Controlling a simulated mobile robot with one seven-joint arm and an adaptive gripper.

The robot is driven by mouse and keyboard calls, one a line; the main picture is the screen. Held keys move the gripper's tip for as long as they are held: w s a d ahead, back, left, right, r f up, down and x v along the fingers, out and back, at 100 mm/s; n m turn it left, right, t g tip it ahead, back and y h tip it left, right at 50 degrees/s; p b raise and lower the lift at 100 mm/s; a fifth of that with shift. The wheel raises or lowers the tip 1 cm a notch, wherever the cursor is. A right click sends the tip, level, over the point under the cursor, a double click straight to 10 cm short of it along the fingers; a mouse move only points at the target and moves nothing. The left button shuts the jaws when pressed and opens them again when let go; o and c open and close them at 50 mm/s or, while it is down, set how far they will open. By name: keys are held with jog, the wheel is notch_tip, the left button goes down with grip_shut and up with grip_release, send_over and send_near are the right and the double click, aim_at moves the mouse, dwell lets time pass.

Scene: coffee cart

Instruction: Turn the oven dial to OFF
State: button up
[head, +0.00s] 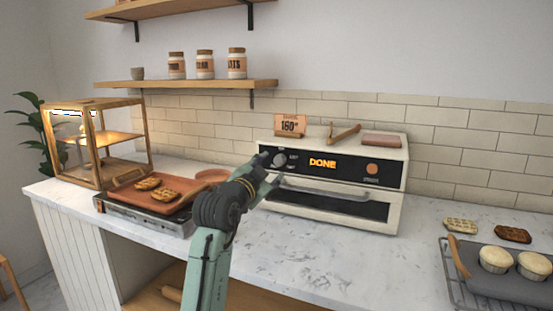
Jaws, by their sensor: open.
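The cream oven (388,211) stands on the counter against the tiled wall, with its door closed. Its black front panel shows a lit orange "DONE" display (322,162). The round grey dial (280,159) is at the left end of the panel, and a copper-coloured round button (372,169) is at the right. I cannot read which mark the dial points to. My gripper (269,172) is open and empty, close to the left front of the oven near the dial. I cannot tell whether a finger touches the dial. My gripper and arm hide the oven's lower left corner.
A cooling rack (452,270) with muffins is at right.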

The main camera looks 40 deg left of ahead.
aim_at(278, 162)
jog(key=p+x, duration=0.1)
jog(key=x, duration=0.4)
grip_shut()
dwell(0.6)
